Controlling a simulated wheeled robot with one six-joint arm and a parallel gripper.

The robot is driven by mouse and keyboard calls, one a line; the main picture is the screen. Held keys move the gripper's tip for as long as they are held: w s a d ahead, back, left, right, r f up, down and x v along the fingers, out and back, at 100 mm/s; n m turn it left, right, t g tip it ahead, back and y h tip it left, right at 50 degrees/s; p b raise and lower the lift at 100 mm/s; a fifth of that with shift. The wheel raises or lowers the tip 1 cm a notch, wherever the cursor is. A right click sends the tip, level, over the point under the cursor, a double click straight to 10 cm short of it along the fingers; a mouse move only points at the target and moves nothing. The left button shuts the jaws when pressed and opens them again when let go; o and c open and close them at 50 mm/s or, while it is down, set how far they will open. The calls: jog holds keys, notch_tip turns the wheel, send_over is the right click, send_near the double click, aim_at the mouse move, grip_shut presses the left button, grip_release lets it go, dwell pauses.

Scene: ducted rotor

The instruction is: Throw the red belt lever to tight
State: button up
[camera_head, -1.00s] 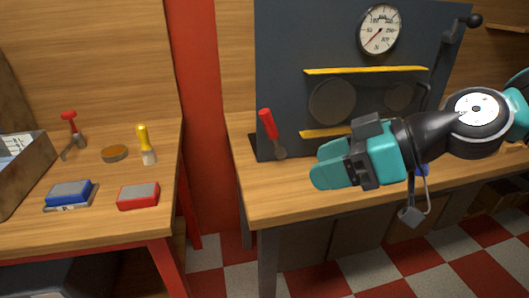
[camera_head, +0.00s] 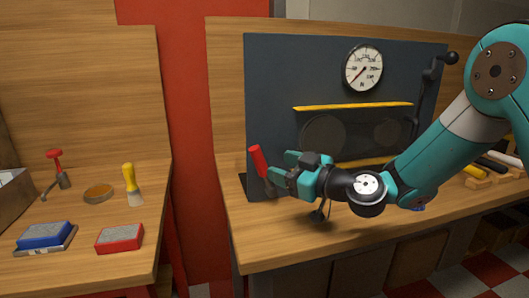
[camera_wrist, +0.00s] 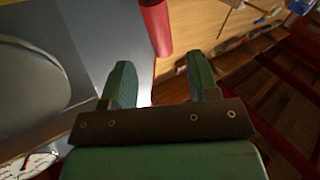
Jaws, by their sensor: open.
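The red belt lever (camera_head: 259,160) stands at the left front of the dark panel and leans with its top to the left. Its lower part is partly hidden by my gripper in the head view. My gripper (camera_head: 276,171) is open, just right of the lever, with its fingers pointing left toward it. In the wrist view the red handle (camera_wrist: 156,27) shows beyond and between the two open fingertips (camera_wrist: 158,80). I see no contact between the fingers and the handle.
The dark panel (camera_head: 270,80) carries a round gauge (camera_head: 363,69), yellow bars (camera_head: 352,106) and a black crank (camera_head: 434,72). A side bench (camera_head: 75,270) at left holds a red block (camera_head: 119,239), a blue block (camera_head: 44,236) and a yellow-handled brush (camera_head: 130,184).

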aim_at(263, 160)
jog(key=p+x, duration=0.1)
jog(key=x, duration=0.4)
jog(key=shift+w+a, duration=0.15)
jog(key=shift+a, duration=0.1)
grip_shut()
jog(key=d+m+t+b, duration=0.1)
jog(key=b, duration=0.3)
jog(key=w+d+m+y+b, duration=0.1)
jog(key=d+m+b, duration=0.1)
jog(key=b, duration=0.2)
jog(key=d+m+t+b, duration=0.1)
jog(key=m+b, duration=0.1)
jog(key=b, duration=0.2)
jog(key=shift+w+d+t+y+b, duration=0.15)
jog(key=shift+d+t+y+b, duration=0.05)
jog(key=shift+t+y+b, duration=0.1)
grip_release()
